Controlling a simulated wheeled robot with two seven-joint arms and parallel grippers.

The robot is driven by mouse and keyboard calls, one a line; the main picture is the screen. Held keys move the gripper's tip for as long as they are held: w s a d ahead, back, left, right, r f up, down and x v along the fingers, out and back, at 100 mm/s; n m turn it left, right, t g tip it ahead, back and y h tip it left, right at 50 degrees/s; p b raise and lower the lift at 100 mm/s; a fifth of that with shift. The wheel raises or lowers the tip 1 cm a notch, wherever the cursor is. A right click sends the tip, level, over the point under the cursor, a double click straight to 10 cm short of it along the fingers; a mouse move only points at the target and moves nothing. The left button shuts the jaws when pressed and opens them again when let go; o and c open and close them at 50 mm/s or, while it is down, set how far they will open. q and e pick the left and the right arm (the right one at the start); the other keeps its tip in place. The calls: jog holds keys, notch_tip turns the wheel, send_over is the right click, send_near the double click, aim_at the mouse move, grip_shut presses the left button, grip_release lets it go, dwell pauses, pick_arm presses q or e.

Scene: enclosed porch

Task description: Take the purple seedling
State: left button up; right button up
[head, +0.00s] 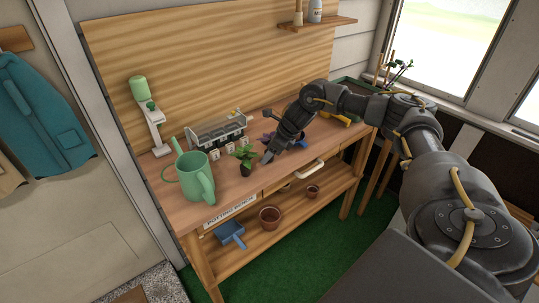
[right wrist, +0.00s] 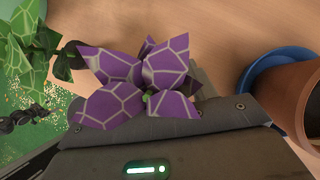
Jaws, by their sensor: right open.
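The purple seedling (right wrist: 140,85) has broad purple leaves with pale veins. It fills the middle of the right wrist view, right in front of my right gripper's grey body. In the head view a little purple (head: 268,138) shows beside my right gripper (head: 268,156), which is low over the potting bench top (head: 228,187). My right gripper is open. The leaves hide the seedling's stem and base and most of the fingers, so I cannot tell whether the fingers are around it. My left gripper is not in view.
A green seedling (head: 245,153) in a dark pot stands left of my right gripper, near the green watering can (head: 197,180). A terracotta pot (right wrist: 292,95) on a blue saucer (right wrist: 262,62) is close on the right in the wrist view. A grey-white rack (head: 217,132) stands behind.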

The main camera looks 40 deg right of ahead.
jog(key=c, duration=0.8)
jog(key=shift+r, duration=0.1)
